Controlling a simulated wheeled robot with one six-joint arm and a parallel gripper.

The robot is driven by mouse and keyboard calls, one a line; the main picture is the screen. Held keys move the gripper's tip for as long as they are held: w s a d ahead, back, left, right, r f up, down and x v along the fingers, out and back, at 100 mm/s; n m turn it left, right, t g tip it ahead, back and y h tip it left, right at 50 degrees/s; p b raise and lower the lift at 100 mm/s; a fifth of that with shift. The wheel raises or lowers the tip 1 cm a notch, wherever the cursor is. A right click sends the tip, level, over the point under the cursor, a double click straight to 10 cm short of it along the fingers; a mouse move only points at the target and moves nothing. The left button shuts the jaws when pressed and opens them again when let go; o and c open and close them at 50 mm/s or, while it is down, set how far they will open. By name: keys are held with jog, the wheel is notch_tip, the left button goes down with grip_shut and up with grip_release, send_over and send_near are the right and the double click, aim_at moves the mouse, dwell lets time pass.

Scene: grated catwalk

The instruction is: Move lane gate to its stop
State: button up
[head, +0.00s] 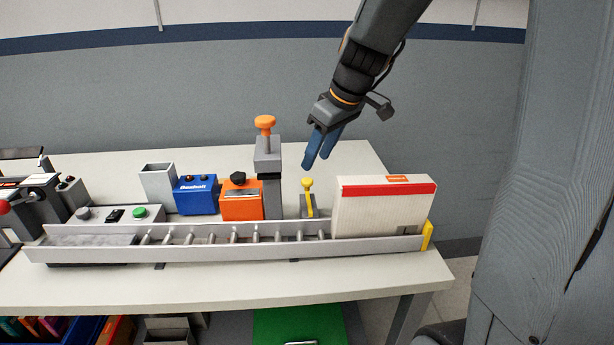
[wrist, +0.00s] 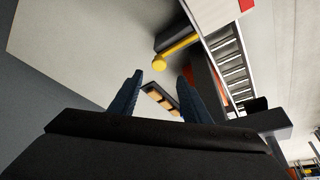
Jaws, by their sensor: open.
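The lane gate appears to be the yellow lever (head: 308,196) with a round knob, standing upright on a grey block behind the roller lane. In the wrist view the yellow lever (wrist: 182,46) lies just beyond my fingertips, its knob nearest. My gripper (head: 316,162) is open and empty, with blue fingers pointing down above the lever. It also shows in the wrist view (wrist: 160,76), with a gap between the fingers. I see no contact with the lever. I cannot make out a separate stop for the lever.
A white carton (head: 384,208) with a red stripe stands on the roller lane (head: 90,254), right of the lever. A grey post with an orange knob (head: 265,122) rises to the left. Orange (head: 241,202) and blue (head: 196,196) boxes stand farther left. The table behind the lever is clear.

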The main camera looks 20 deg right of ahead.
aim_at(307, 180)
jog(key=shift+p+x, duration=0.5)
jog(key=shift+x, duration=3.25)
jog(key=shift+d, duration=0.2)
jog(key=c, duration=1)
jog(key=s+b, duration=0.1)
jog(key=s, duration=0.2)
jog(key=s+a+b, duration=0.1)
jog(key=s, duration=0.2)
jog(key=shift+s+a, duration=0.2)
jog(key=shift+s, duration=0.15)
jog(key=shift+c, duration=0.2)
jog(key=shift+s, duration=0.3)
jog(key=shift+f, duration=0.1)
jog(key=o, duration=1)
jog(key=shift+s, duration=0.1)
jog(key=shift+o, duration=0.2)
